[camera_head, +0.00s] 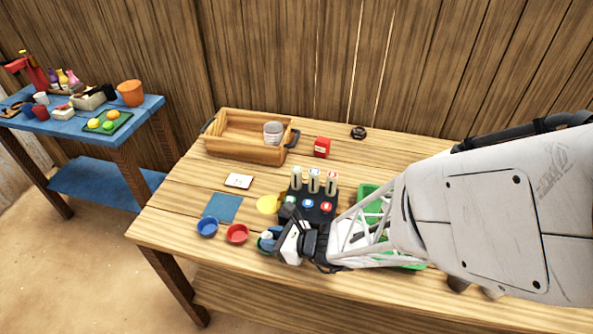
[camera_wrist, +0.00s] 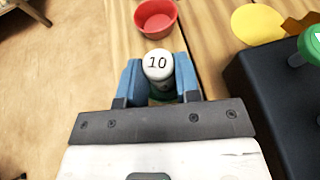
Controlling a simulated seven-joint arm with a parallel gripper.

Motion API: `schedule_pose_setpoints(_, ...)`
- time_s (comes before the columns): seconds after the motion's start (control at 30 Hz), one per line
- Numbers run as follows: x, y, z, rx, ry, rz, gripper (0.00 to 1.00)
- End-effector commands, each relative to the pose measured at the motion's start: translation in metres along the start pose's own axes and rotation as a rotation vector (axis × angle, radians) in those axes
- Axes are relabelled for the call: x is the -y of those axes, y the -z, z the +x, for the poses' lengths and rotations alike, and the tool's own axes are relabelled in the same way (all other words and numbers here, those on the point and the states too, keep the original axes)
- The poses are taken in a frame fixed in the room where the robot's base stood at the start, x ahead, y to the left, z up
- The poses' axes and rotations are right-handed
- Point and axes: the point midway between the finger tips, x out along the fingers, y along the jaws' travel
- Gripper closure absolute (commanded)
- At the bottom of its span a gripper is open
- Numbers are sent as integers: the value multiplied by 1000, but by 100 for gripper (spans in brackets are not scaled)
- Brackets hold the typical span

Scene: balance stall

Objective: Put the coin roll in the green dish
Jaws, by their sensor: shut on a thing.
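The coin roll (camera_wrist: 158,64) is upright between the two blue fingers of my gripper (camera_wrist: 160,78), its white top marked "10". My gripper is shut on it; in the head view the gripper (camera_head: 270,240) is low over the table's front edge, right of the red dish. A green rim (camera_head: 262,243), apparently the green dish, shows beside and under the fingers. Most of it is hidden, and green also shows below the roll in the wrist view. I cannot tell whether the roll touches the dish.
A blue dish (camera_head: 208,229) and a red dish (camera_head: 237,235) stand to the left. A black block (camera_head: 321,216) with coloured knobs and three upright pieces is close on the right. A green crate (camera_head: 368,190) is partly behind my arm. A wooden tray (camera_head: 228,148) stands behind.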

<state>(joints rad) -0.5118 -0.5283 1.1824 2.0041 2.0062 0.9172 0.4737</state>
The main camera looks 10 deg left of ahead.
Motion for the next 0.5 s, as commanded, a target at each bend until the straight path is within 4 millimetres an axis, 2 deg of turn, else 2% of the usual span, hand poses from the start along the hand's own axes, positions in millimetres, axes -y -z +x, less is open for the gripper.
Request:
schedule_pose_setpoints(0.37, 0, 2, 1, 0, 0, -1, 100)
schedule_pose_setpoints(0.4, 0, 2, 1, 0, 0, -1, 65)
schedule_pose_setpoints(0.5, 0, 2, 1, 0, 0, -1, 49)
